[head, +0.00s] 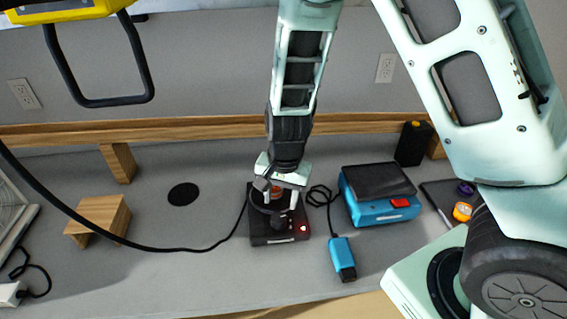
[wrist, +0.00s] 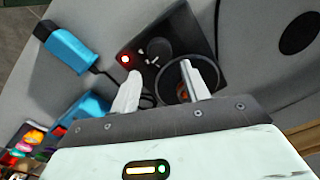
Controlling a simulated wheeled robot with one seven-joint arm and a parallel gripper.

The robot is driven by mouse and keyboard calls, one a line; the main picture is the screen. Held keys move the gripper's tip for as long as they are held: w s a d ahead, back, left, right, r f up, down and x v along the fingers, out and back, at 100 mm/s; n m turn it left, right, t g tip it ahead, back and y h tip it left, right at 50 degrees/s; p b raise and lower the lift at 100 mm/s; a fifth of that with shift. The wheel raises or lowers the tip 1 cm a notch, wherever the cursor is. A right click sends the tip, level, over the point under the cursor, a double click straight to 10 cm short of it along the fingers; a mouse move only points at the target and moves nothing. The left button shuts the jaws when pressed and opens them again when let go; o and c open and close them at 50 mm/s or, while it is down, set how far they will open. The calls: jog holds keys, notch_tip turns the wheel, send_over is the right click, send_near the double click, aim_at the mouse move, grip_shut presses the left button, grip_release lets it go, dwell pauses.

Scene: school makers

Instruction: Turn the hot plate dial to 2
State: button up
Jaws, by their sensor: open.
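The hot plate (head: 262,237) is a small black box on the grey bench, with a red light lit at its front right corner. In the wrist view the hot plate (wrist: 195,30) fills the upper middle. Its dark round dial (wrist: 158,46) has white marks around it and sits near the red light; I cannot read its setting. A round ring with an orange-red part inside is partly hidden by a finger. My gripper (head: 277,208) is over the hot plate; in the wrist view its two pale fingers (wrist: 163,78) stand apart, with nothing held between them.
A blue box with a dark top (head: 380,205) stands right of the hot plate, cabled to a blue handheld piece (head: 341,258). A black cable runs left across the bench. A black disc (head: 183,194) and wooden block (head: 100,215) lie left. The front left bench is mostly clear.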

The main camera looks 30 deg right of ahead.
aim_at(284, 218)
notch_tip(284, 218, up, 11)
jog(key=p, duration=0.1)
jog(key=shift+s+d+f, duration=0.15)
jog(key=shift+s+d, duration=0.1)
dwell(0.3)
